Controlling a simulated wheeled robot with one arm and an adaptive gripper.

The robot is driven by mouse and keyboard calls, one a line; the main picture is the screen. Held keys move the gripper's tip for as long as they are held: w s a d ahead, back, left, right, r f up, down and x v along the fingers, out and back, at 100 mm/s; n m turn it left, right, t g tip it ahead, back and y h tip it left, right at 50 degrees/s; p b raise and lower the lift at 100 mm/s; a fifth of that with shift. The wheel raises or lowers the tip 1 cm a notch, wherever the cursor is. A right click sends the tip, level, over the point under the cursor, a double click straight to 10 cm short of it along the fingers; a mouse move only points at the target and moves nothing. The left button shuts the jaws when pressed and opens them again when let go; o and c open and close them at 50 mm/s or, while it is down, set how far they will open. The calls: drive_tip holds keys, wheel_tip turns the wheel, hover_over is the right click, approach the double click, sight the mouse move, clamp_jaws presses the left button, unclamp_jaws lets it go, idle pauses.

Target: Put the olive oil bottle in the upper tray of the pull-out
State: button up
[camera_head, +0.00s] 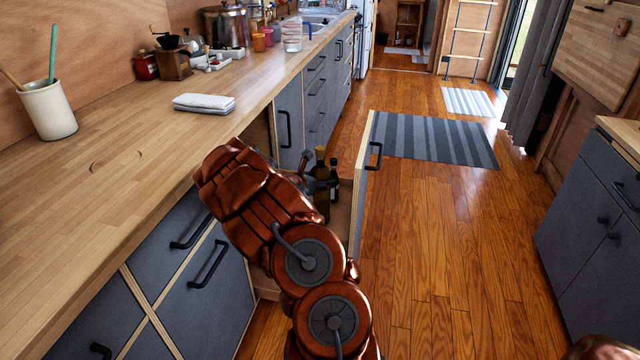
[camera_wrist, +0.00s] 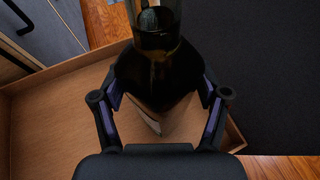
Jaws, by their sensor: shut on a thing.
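The olive oil bottle (camera_wrist: 158,75), dark glass with a pale label low down, stands between the two fingers of my gripper (camera_wrist: 160,104) in the wrist view. The fingers press on it from both sides. In the head view the bottle (camera_head: 321,165) shows past my arm, at the open pull-out (camera_head: 360,190). A dark shape close beside it is too small to tell apart from my fingers. A wooden tray (camera_wrist: 50,110) of the pull-out lies below the bottle, near its corner. I cannot tell whether the bottle's base touches the tray, or which tray level this is.
The pull-out's front panel with a black handle (camera_head: 374,156) stands out into the aisle. The long wooden counter (camera_head: 130,150) runs along the left, with a folded cloth (camera_head: 204,103) and a utensil crock (camera_head: 48,109). The floor right of the pull-out is clear up to the striped rug (camera_head: 430,138).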

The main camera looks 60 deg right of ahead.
drive_tip(key=shift+f, duration=0.45)
drive_tip(key=o, duration=1.8)
drive_tip(key=shift+f, duration=0.1)
drive_tip(key=v, duration=1.2)
drive_tip(key=shift+p, duration=0.3)
